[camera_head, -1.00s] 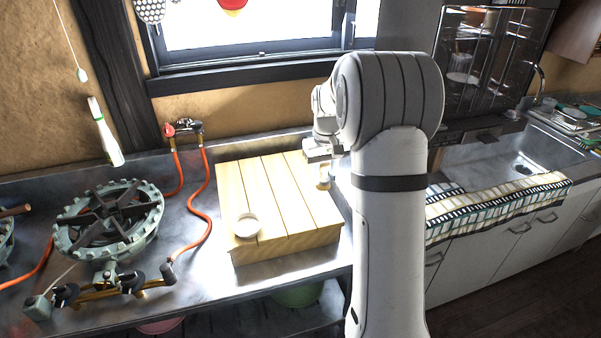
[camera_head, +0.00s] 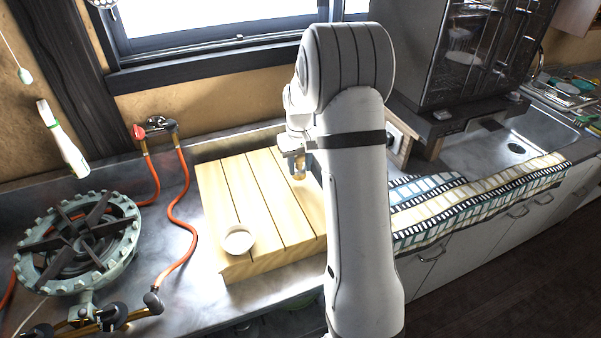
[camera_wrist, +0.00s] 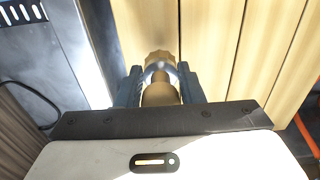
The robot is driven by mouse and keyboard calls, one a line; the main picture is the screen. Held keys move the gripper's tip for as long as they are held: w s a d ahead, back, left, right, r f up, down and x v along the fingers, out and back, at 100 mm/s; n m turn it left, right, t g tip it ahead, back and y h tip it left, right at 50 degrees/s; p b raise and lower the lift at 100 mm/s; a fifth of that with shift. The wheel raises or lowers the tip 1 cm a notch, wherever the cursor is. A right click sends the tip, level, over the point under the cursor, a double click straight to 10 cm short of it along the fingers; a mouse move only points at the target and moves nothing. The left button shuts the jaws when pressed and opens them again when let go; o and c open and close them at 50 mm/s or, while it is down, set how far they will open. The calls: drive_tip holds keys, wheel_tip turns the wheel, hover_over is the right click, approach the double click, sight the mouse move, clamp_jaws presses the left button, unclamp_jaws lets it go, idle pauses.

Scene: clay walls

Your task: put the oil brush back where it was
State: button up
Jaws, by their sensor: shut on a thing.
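The oil brush (camera_wrist: 160,92), with a tan handle and a pale band, stands between the blue-grey fingers of my gripper (camera_wrist: 159,78) in the wrist view. My gripper is shut on it. In the head view my gripper (camera_head: 298,160) is over the back right part of the slatted wooden board (camera_head: 228,200), and a small tan part of the brush (camera_head: 299,174) shows below the fingers. Whether the brush touches the board I cannot tell. My arm hides the board's right side.
A small white bowl (camera_head: 239,240) sits on the board's front left. A gas burner (camera_head: 78,240) and orange hoses (camera_head: 186,215) lie to the left. A patterned cloth (camera_head: 440,212) drapes the counter at right, before the sink (camera_head: 500,150). A window is behind.

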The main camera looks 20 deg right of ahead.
sight(300, 170)
wheel_tip(300, 170, down, 4)
drive_tip(key=shift+r, duration=0.25)
drive_tip(key=o, duration=1)
